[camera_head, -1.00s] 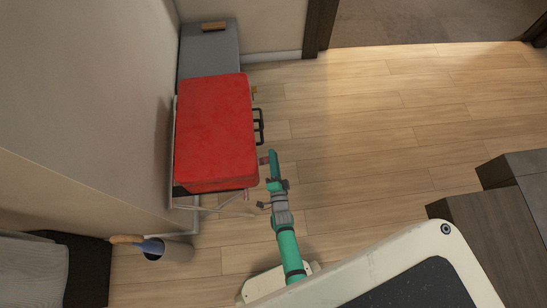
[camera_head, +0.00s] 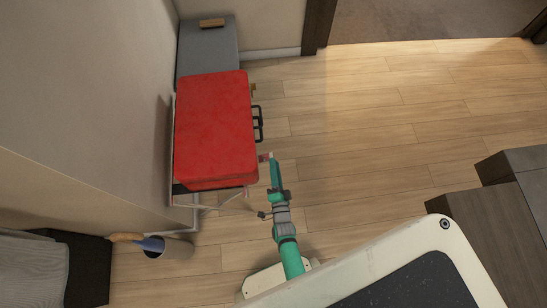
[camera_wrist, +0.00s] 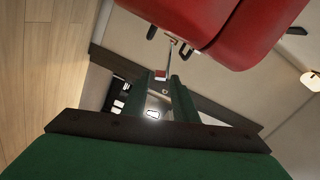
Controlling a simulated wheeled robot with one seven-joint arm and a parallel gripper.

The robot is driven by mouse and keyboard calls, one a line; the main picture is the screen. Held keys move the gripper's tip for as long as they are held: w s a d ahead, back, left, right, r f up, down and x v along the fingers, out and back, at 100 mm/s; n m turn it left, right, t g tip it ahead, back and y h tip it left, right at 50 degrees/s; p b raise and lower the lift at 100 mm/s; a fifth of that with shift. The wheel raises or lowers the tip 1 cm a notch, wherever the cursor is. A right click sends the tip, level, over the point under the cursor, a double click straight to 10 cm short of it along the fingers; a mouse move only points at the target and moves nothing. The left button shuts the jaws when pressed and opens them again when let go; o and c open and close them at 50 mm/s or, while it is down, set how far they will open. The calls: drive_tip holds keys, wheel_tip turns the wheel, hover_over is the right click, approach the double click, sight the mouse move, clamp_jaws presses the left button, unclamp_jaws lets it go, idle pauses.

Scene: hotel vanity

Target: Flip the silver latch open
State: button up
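A red suitcase (camera_head: 215,128) lies flat on a rack at the left, with a black handle (camera_head: 259,124) on its right side. A small brass-coloured piece (camera_head: 254,89) shows near its far right corner. A small reddish and silver piece (camera_head: 264,157), apparently the latch, sticks out near the front right corner. In the wrist view, a thin silver piece with a red and white end (camera_wrist: 161,75) hangs below the red case (camera_wrist: 215,25). My gripper (camera_head: 273,160) is just right of this piece. In the wrist view, my gripper's fingers (camera_wrist: 163,82) are apart, with the piece near their tips; contact cannot be told.
A wall runs close along the case's left side. A grey bench (camera_head: 208,48) with a small brown object (camera_head: 212,22) stands behind it. Dark wooden furniture (camera_head: 490,225) is at the right. The wooden floor between is clear.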

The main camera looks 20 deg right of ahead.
drive_tip(key=v, duration=0.5)
drive_tip(key=shift+s+a, duration=0.1)
drive_tip(key=shift+s, duration=0.25)
drive_tip(key=s+a+r+n+y, duration=0.1)
drive_tip(key=s+a+r+n, duration=0.3)
drive_tip(key=r, duration=0.5)
drive_tip(key=s+a+r+n+g+y, duration=0.1)
drive_tip(key=s+a+r+n+y, duration=0.1)
drive_tip(key=s+a+r+n, duration=0.3)
drive_tip(key=s+a+r+n+g+y, duration=0.1)
drive_tip(key=s+a+r+n, duration=0.4)
drive_tip(key=r, duration=0.8)
drive_tip(key=s+n+y, duration=0.1)
drive_tip(key=s+n, duration=0.2)
drive_tip(key=s, duration=0.1)
drive_tip(key=shift+a+r, duration=0.2)
drive_tip(key=shift+r, duration=0.1)
drive_tip(key=shift+w, duration=0.1)
